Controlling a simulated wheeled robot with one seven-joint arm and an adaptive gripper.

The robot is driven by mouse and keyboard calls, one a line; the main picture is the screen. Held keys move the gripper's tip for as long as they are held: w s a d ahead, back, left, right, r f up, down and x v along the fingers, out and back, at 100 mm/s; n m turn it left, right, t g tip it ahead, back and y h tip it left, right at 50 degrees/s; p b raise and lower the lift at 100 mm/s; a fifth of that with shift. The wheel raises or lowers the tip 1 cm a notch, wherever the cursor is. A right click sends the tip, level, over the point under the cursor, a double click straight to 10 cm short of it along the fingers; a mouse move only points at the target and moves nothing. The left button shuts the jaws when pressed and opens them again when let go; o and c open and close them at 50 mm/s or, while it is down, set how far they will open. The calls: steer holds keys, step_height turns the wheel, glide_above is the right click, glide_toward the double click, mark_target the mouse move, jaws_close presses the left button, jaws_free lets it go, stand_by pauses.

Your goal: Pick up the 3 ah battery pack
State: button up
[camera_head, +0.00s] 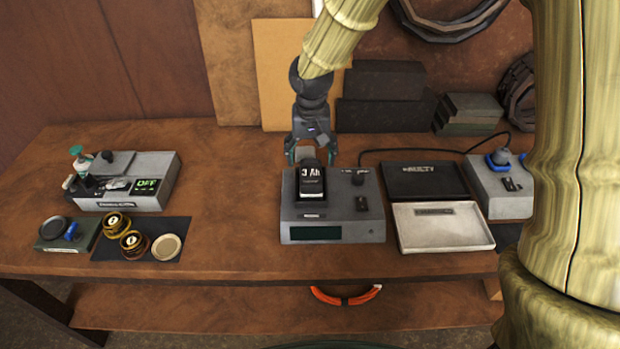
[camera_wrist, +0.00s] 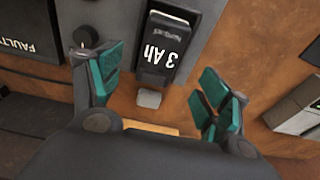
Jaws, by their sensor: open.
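The 3 Ah battery pack (camera_head: 312,183) is black with a white-lettered label. It sits upright in the grey charger-like unit (camera_head: 358,223) at the middle of the bench. In the wrist view the battery pack (camera_wrist: 165,45) shows at the top, between and beyond the fingers. My gripper (camera_head: 311,157) is open and empty, just behind and above the battery. In the wrist view my gripper (camera_wrist: 160,90) has its teal finger pads spread wide, one on each side of the battery's line. No contact with the battery is visible.
A black tray marked as faulty (camera_head: 424,181) and a pale tray (camera_head: 443,227) lie right of the unit. A grey device with a blue plug (camera_head: 500,187) stands farther right. Bench between is clear.

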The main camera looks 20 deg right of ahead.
mark_target(311, 171)
steer(key=shift+w+d+f+p, duration=0.15)
steer(key=shift+f+p, duration=0.4)
steer(key=shift+f, duration=1.25)
steer(key=shift+w+f+p, duration=0.2)
steer(key=shift+f+p, duration=0.35)
steer(key=shift+f, duration=1.25)
steer(key=c, duration=1.6)
steer(key=shift+o, duration=0.2)
steer(key=shift+r, duration=0.1)
